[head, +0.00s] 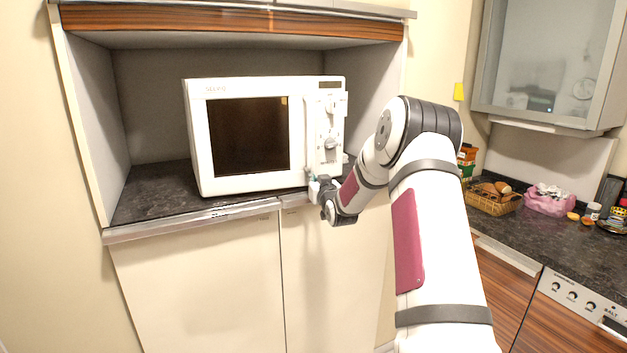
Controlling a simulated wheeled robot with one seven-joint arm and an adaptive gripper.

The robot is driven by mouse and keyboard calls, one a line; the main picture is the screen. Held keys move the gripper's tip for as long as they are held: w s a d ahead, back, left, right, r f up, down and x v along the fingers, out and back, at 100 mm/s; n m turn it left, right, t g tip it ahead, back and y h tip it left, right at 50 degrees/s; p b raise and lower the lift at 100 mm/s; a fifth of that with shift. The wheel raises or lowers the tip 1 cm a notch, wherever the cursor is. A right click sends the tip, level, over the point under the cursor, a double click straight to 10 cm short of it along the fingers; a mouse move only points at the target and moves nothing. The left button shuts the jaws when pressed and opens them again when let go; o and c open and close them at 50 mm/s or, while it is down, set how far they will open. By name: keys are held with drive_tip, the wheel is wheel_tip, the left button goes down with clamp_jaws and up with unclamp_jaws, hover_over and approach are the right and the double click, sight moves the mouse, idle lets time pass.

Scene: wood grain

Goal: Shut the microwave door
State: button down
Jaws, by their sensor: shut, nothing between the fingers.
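The white microwave (334,97) stands in an open cupboard niche, with its control panel on the right. Its door (199,140) has a dark window (249,136) and a vertical handle (308,130) on the right side. The door looks flush or nearly flush with the front; I cannot tell if a small gap is left. My gripper (313,184) is shut and empty. It is at the lower right of the microwave front, near the bottom of the handle; whether it touches cannot be told. My wrist hides part of the shelf edge there.
The dark shelf (150,192) has bare room left of the microwave. Cream cupboard doors (200,285) are below. At right, a dark counter (540,231) holds a wicker basket (492,203), a pink bag (551,202) and small items, under a glass-fronted wall cabinet (545,60).

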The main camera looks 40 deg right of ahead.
drive_tip(key=shift+w, duration=0.1)
drive_tip(key=b+x, duration=0.3)
drive_tip(key=x, duration=0.1)
drive_tip(key=shift+w+f, duration=0.15)
drive_tip(key=shift+f, duration=0.05)
drive_tip(key=shift+s+r, duration=0.25)
